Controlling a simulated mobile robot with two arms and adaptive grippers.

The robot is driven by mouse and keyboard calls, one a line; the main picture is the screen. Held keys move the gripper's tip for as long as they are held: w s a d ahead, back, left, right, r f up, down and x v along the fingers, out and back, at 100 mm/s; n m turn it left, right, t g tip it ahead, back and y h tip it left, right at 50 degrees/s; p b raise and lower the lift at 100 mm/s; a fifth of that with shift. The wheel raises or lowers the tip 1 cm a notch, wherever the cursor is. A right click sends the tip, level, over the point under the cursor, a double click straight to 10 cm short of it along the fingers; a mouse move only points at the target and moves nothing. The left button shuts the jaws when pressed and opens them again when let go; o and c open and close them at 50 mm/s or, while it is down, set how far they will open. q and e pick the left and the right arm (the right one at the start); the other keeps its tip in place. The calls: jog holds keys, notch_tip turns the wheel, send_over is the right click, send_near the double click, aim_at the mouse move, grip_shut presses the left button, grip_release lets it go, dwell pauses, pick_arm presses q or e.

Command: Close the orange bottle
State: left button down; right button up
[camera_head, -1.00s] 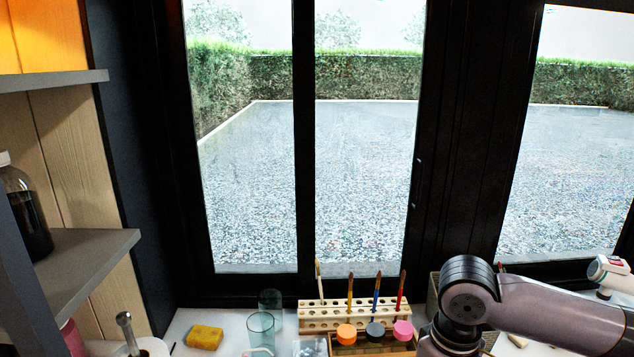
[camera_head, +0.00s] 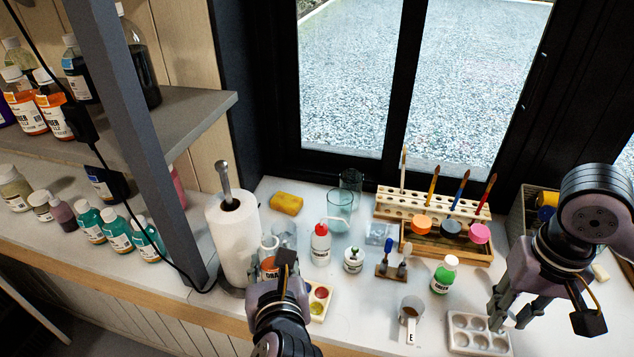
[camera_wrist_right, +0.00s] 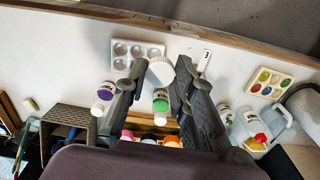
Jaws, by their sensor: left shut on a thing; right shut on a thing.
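The orange bottle (camera_head: 269,268) stands on the counter beside the paper towel roll, its label partly hidden by my left gripper. Its top looks pale, with no coloured cap visible. My left gripper (camera_head: 284,268) is shut on this bottle. My right gripper (camera_head: 511,308) is at the right, near the paint palette. In the right wrist view, my right gripper (camera_wrist_right: 160,75) is shut on a round white cap (camera_wrist_right: 161,71).
A red-capped white bottle (camera_head: 320,244), a small white jar (camera_head: 353,260) and a green bottle (camera_head: 444,274) stand between my grippers. A brush rack (camera_head: 390,204) stands behind.

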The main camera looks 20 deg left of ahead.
pick_arm(q)
jog(key=w+d+f+m+t+h, duration=0.1)
jog(key=w+d+f+m+h, duration=0.1)
jog(key=d+m+h, duration=0.6)
jog(key=d+h, duration=0.1)
jog(key=d, duration=0.5)
jog(key=shift+t, duration=0.3)
pick_arm(e)
jog(key=w+a+r+n, duration=0.1)
jog(key=a+r+n, duration=0.2)
jog(key=a, duration=0.9)
jog(key=w+a+r+n, duration=0.1)
jog(key=a+r+n, duration=0.2)
jog(key=a+r, duration=0.6)
jog(key=a, duration=0.3)
jog(key=shift+w, duration=0.2)
jog(key=shift+d, duration=0.15)
jog(key=shift+f, duration=0.1)
jog(key=shift+f, duration=1.9)
jog(key=shift+f, duration=0.1)
